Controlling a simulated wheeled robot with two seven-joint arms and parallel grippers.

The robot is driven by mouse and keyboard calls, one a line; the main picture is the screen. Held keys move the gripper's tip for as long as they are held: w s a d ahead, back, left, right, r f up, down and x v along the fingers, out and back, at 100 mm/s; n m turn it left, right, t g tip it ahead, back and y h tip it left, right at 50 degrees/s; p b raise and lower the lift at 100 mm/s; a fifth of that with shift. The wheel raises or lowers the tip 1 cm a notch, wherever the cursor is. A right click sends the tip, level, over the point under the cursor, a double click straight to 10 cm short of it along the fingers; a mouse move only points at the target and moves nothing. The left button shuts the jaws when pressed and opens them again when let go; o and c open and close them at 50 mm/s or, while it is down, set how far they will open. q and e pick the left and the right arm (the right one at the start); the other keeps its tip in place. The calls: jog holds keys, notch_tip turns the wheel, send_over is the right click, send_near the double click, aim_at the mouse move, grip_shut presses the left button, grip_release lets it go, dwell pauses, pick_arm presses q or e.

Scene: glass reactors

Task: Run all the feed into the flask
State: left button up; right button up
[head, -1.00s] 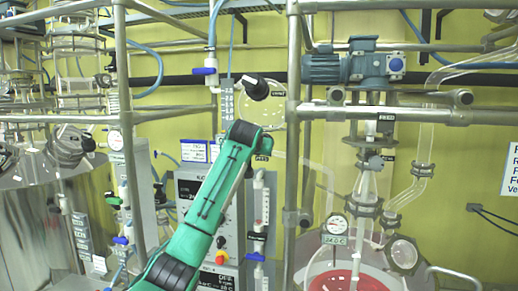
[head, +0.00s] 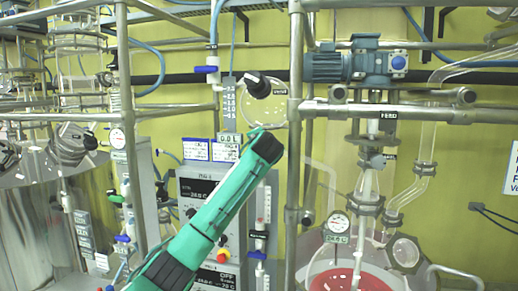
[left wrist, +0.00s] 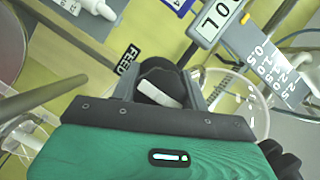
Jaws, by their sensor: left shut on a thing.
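In the left wrist view my left gripper (left wrist: 162,88) is shut on a dark round knob with a pale bar (left wrist: 163,92), beside a black FEED label (left wrist: 128,60). In the head view my own green arm hides this gripper and the knob. A clear round vessel (head: 266,112) hangs behind the arm's end, with a graduated scale (head: 229,102) at its left. A readout (head: 228,138) shows 0.0 L; it also shows in the left wrist view (left wrist: 218,18). A glass flask with red contents (head: 350,281) stands at lower right. My right gripper is not in view.
Steel frame posts (head: 295,140) and a cross rail (head: 390,112) stand right of the arm. A blue motor (head: 345,66) sits above the flask. A control panel (head: 200,195) is behind the arm. A black knob (head: 257,86) carries a VENT label.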

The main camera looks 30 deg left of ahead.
pick_arm(q)
jog(key=shift+r+m+t+y, duration=0.2)
jog(key=shift+m+t, duration=0.85)
jog(key=shift+m, duration=1.9)
jog(key=shift+r+m+t, duration=0.25)
jog(key=shift+m+t, duration=0.85)
jog(key=shift+m, duration=1.9)
jog(key=shift+r+m+t+y, duration=0.2)
jog(key=shift+m+t, duration=0.85)
jog(key=shift+m, duration=1.9)
jog(key=shift+d+m+h, duration=0.1)
jog(key=shift+m+h, duration=0.2)
jog(key=o, duration=1)
jog(key=shift+w+f, duration=0.1)
